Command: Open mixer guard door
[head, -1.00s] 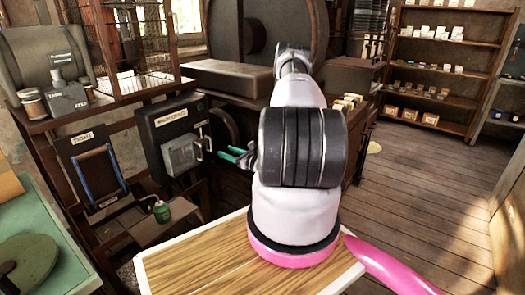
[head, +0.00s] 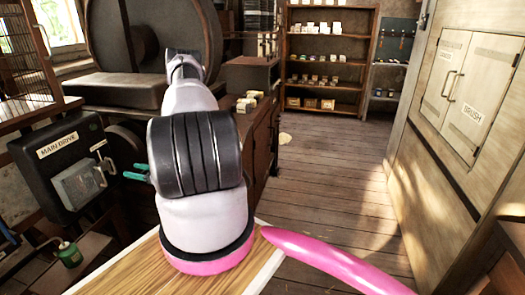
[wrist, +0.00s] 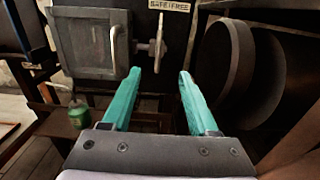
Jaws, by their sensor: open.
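No label naming a mixer is readable. A dark box marked "MAIN DRIVE" (head: 65,148) stands at the left in the head view. It has a small grey door (head: 80,187) with a pale upright handle (head: 101,176); the door looks shut. In the wrist view the grey door (wrist: 85,42) is at upper left, its handle (wrist: 113,48) left of my fingers. A metal knob (wrist: 157,46) stands just beyond the fingertips, under a "SAFE/FREE" label (wrist: 169,5). My gripper (wrist: 160,73) is open and empty, right of the door handle; its green fingers (head: 138,172) also show in the head view.
A large round drum (wrist: 225,65) is close on the right in the wrist view. A wire cage (head: 30,60) stands at far left. A pale cabinet marked "BRUSH" (head: 470,95) lines the right. The plank floor (head: 335,200) between is clear.

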